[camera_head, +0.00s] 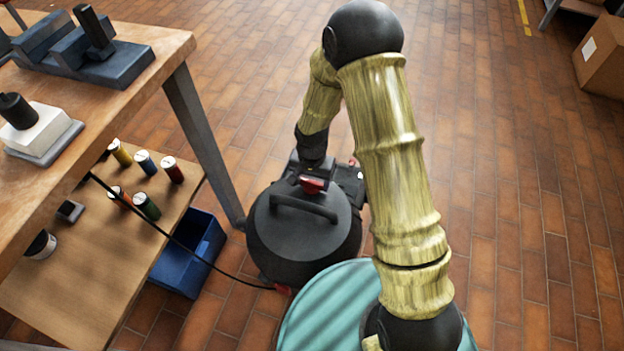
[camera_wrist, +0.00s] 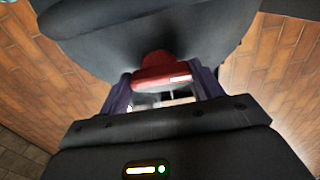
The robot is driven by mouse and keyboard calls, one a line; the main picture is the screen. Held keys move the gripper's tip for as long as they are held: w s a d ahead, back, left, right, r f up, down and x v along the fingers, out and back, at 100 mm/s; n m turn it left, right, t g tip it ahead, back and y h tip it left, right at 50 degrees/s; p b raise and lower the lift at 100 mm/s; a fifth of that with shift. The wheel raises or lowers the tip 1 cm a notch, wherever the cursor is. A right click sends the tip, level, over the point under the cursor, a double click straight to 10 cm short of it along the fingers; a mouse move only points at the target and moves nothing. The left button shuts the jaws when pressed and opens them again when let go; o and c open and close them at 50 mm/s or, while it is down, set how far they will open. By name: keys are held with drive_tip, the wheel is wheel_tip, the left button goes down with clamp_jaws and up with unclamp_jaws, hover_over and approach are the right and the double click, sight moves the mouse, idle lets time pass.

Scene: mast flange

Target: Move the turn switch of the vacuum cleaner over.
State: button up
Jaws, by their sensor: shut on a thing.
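The vacuum cleaner (camera_head: 290,242) is a dark round canister with a carry handle on its lid, standing on the tiled floor. Its turn switch (camera_head: 311,185) is a red knob at the far side of the lid, and it also shows in the wrist view (camera_wrist: 160,70). My gripper (camera_head: 316,177) has come down from above at the switch. In the wrist view my gripper's two fingers (camera_wrist: 160,88) stand on either side of the red switch and are shut on it. The fingertips are partly hidden by the switch and the canister.
A workbench (camera_head: 150,45) with a lower shelf (camera_head: 70,290) stands at the left, with several small coloured cylinders on the shelf. A blue bin (camera_head: 190,250) and a black cord (camera_head: 215,262) lie between the bench and the vacuum. A cardboard box (camera_head: 603,58) is far right.

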drive_tip(key=shift+r+n+p, duration=0.15)
drive_tip(key=shift+n+p, duration=0.25)
drive_tip(key=shift+p, duration=0.05)
drive_tip(key=n+p, duration=0.3)
drive_tip(key=shift+r+n, duration=0.1)
drive_tip(key=shift+n, duration=0.2)
drive_tip(key=n+p, duration=0.3)
drive_tip(key=n, duration=0.1)
drive_tip(key=n+p, duration=0.2)
drive_tip(key=n, duration=0.3)
drive_tip(key=shift+p, duration=0.4)
drive_tip(key=n+p, duration=0.2)
drive_tip(key=n, duration=0.2)
drive_tip(key=shift+n, duration=0.3)
drive_tip(key=shift+f, duration=0.2)
drive_tip(key=o, duration=1)
drive_tip(key=shift+r, duration=0.1)
